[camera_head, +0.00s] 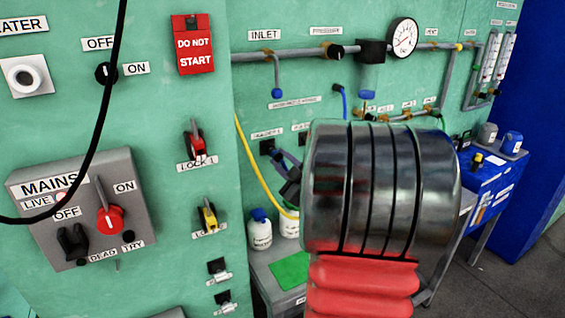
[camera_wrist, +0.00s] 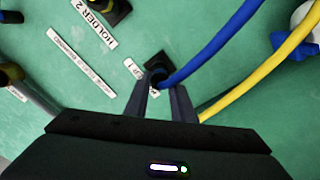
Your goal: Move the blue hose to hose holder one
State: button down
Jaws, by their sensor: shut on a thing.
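In the wrist view the blue hose (camera_wrist: 225,45) runs from the top right down to my gripper (camera_wrist: 165,90), whose fingers are shut on its end. The end lies right at a black wall holder (camera_wrist: 158,62), with a partly covered label ending in "1" beside it. I cannot tell whether the end is seated in it. In the head view my gripper (camera_head: 284,165) is just below and right of this holder (camera_head: 267,147). A short piece of the blue hose (camera_head: 342,98) shows above my arm; the rest is hidden. Holder 2 (camera_wrist: 118,8) looks empty.
A yellow hose (camera_head: 246,160) hangs close by and passes right of my fingers in the wrist view (camera_wrist: 260,75). White bottles (camera_head: 260,232) stand on a grey bench below. A pipe with a gauge (camera_head: 403,37) runs along the wall above.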

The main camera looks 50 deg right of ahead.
jog(key=shift+w+d, duration=0.2)
jog(key=shift+w, duration=0.35)
jog(key=c, duration=1.4)
grip_release()
jog(key=shift+c, duration=0.2)
jog(key=v, duration=1.3)
jog(key=shift+s, duration=0.35)
jog(key=shift+w+a, duration=0.15)
jog(key=shift+a, duration=0.05)
